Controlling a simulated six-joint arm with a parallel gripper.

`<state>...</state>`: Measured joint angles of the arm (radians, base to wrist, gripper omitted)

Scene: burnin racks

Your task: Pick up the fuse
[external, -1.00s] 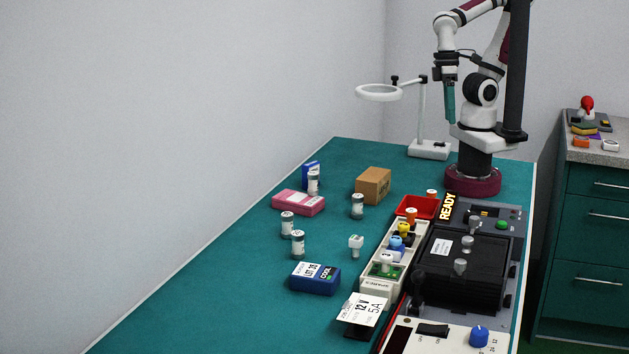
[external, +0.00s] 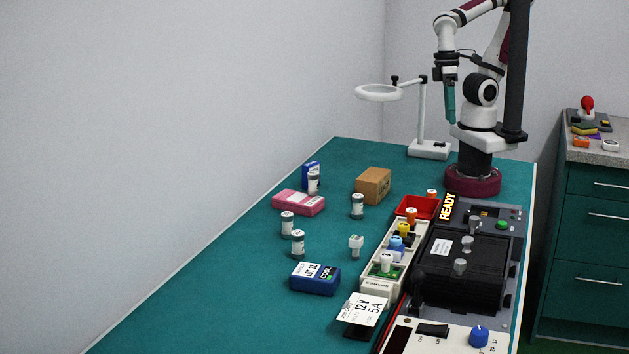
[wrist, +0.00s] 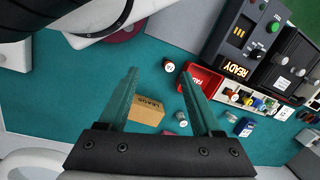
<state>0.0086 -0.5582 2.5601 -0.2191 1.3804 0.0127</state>
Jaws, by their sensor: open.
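My gripper (external: 450,103) hangs high above the far end of the bench, beside the lamp stand. In the wrist view its two teal fingers (wrist: 160,75) are spread with nothing between them. No piece is plainly marked as the fuse, so I cannot tell which it is. Small pieces with orange (external: 411,215), yellow (external: 403,229), blue (external: 396,243) and white (external: 387,260) tops stand in the white spares tray (external: 373,284). A pale clear-and-green piece (external: 356,244) stands alone on the mat. Several grey-white capped cylinders (external: 298,243) stand upright to its left and behind.
A dark machine with a READY sign (external: 447,206) and black lid stands right of the tray. A red bin (external: 424,206), cardboard box (external: 373,185), pink box (external: 299,202), blue box (external: 315,278) and ring lamp (external: 379,92) stand around. The left front mat is clear.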

